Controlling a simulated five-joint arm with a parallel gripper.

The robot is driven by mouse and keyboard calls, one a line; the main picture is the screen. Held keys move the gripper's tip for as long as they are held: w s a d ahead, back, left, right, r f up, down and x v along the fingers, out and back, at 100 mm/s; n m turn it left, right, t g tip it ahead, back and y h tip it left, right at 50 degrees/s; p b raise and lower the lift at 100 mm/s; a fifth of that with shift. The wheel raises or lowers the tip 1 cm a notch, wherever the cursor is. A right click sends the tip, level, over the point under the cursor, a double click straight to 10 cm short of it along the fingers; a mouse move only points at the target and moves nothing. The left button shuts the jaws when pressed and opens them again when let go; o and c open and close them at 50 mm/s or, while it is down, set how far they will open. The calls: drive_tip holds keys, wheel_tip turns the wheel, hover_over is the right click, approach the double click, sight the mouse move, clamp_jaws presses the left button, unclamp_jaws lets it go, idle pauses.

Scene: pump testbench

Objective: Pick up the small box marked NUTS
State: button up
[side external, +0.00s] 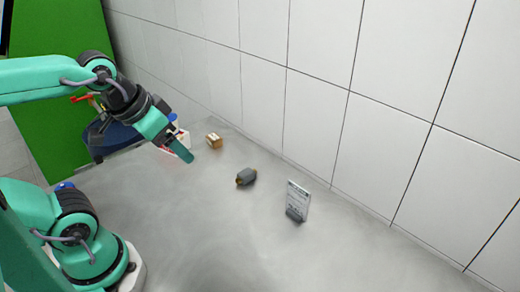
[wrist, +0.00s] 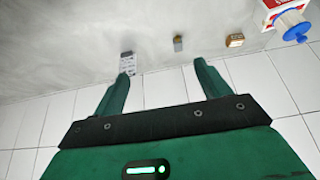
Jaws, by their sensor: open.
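A small tan-brown box (side external: 214,140) sits on the grey table near the wall; it also shows in the wrist view (wrist: 235,40), right of the fingers. Its marking is too small to read, so I cannot confirm NUTS. My gripper (side external: 182,152) is raised above the table, left of the tan box in the side view. In the wrist view my gripper (wrist: 162,70) has its two fingers spread wide, with nothing between them. It is apart from the tan box.
A dark grey part with a brassy end (side external: 246,177) lies mid-table. A printed white card in a dark stand (side external: 298,200) stands right of it. A red and white box (wrist: 286,10) with a blue-capped item (wrist: 298,33) is beyond the tan box. The front table is clear.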

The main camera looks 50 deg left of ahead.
drive_tip(key=m+g, duration=0.1)
drive_tip(key=g, duration=0.4)
hover_over(213, 137)
drive_tip(key=d, duration=0.1)
wheel_tip(213, 137, down, 15)
drive_tip(key=shift+s+f, duration=0.1)
drive_tip(key=shift+s, duration=0.05)
drive_tip(key=shift+a+f+g, duration=0.3)
drive_tip(key=shift+a+f, duration=0.1)
drive_tip(key=shift+f, duration=4)
